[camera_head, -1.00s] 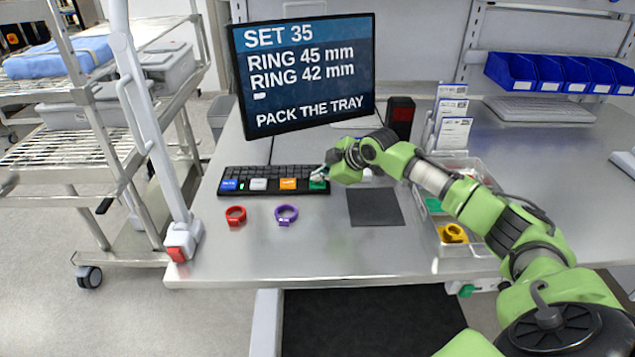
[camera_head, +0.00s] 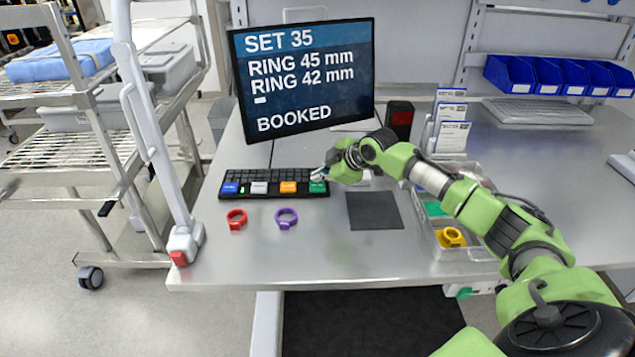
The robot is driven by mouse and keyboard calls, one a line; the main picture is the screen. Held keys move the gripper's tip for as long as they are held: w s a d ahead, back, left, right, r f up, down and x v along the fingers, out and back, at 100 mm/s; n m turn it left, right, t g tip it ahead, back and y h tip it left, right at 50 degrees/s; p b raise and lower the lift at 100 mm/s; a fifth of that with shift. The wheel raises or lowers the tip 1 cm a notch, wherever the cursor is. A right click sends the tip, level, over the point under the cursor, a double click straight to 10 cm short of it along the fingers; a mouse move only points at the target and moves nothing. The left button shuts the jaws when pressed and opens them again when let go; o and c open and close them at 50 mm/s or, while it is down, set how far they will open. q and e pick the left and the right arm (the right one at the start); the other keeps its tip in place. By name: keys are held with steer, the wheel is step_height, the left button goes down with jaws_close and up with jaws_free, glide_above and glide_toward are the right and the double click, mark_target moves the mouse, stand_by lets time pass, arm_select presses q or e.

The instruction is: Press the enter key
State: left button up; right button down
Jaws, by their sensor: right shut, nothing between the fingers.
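The black keyboard (camera_head: 275,178) lies on the metal table below the monitor. Its front row has large coloured keys: blue, white, orange and, at the right end, a green key (camera_head: 318,188). My right gripper (camera_head: 319,175) is shut and empty, its fingertips at the green key; I cannot tell whether they press it or just hover over it. The monitor (camera_head: 303,75) reads "SET 35, RING 45 mm, RING 42 mm" and "BOOKED". My left gripper is not in view.
A red ring (camera_head: 236,219) and a purple ring (camera_head: 286,218) lie in front of the keyboard. A dark mat (camera_head: 374,211) lies right of them. A clear tray (camera_head: 468,250) holds a yellow ring (camera_head: 451,237). A wire cart (camera_head: 75,150) stands at left.

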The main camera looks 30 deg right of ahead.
mark_target(319, 186)
stand_by(0.3)
step_height(319, 186, up, 5)
steer(key=p, duration=0.4)
steer(key=shift+r+p, duration=0.1)
steer(key=shift+p, duration=0.25)
stand_by(0.4)
